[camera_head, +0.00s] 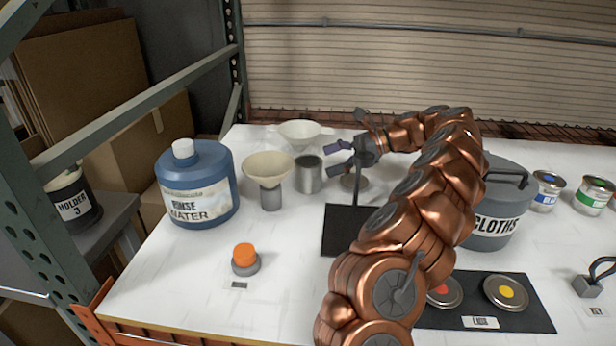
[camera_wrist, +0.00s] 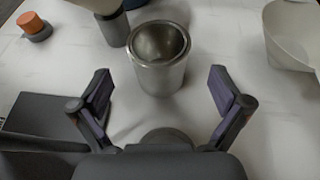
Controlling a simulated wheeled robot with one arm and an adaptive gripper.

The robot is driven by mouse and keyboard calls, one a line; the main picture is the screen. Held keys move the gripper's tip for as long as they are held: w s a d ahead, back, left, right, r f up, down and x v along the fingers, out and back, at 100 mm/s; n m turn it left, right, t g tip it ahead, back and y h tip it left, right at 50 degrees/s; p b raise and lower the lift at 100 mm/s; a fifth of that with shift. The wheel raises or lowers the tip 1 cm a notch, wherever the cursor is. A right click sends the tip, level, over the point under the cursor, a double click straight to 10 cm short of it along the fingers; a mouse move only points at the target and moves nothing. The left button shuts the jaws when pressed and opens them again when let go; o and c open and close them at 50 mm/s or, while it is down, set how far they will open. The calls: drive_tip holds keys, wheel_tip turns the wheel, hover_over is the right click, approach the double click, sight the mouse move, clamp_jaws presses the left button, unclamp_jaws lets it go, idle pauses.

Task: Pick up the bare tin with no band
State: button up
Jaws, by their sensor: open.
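The bare tin (camera_head: 308,174) is a plain grey metal can with no band. It stands upright on the white table, right of the cream funnel. In the wrist view the bare tin (camera_wrist: 160,72) shows its open, empty-looking top, ahead of and between my fingers. My gripper (camera_head: 332,160) is open beside the tin on its right. In the wrist view my gripper (camera_wrist: 163,88) has its two fingers spread wide, one on each side of the tin, with gaps to it. Neither finger visibly touches the tin.
A cream funnel (camera_head: 268,167) on a grey stand is close left of the tin. A white bowl (camera_head: 299,132) stands behind it. A blue rinse water jug (camera_head: 197,187) is further left. A black mat (camera_head: 343,236) and a cloths bin (camera_head: 497,215) are to the right.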

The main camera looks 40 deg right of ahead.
sight(312, 169)
drive_tip(key=shift+f+x, duration=0.15)
drive_tip(key=shift+x, duration=1.1)
drive_tip(key=shift+f+x, duration=0.2)
drive_tip(key=shift+x, duration=1.1)
drive_tip(key=shift+s, duration=0.15)
drive_tip(key=c, duration=1.1)
drive_tip(key=shift+r, duration=0.1)
